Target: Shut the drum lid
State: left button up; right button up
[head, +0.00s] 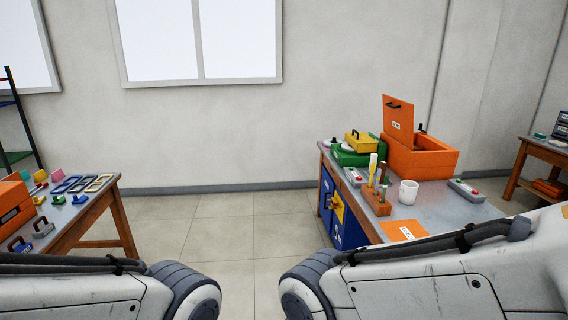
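On the right workbench (445,202) stands an orange box (438,163) with its hinged orange lid (398,125) standing up at the left side, so the box is open. The lid carries a dark handle and a small white label, too small to read. I see no round drum; the open orange box is the only thing with a raised lid. Both my arms show at the bottom of the head view, but neither gripper is in the picture. The inside of the box is mostly hidden.
Near the box are a green case (358,156), a yellow box (361,142), a white mug (408,192) and a wooden tool holder (377,201). A left table (85,210) holds eyeglass frames and small parts. Tiled floor (235,225) is clear between the tables.

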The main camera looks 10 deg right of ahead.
aim_at(399, 116)
jog(key=i, duration=2.9)
jog(key=z, duration=1.5)
jog(key=k, duration=0.6)
jog(key=u, duration=0.85)
jog(key=i, duration=0.75)
jog(key=u, duration=0.85)
jog(key=i, duration=0.8)
jog(key=z, duration=0.4)
jog(key=i, duration=0.85)
jog(key=z, duration=0.65)
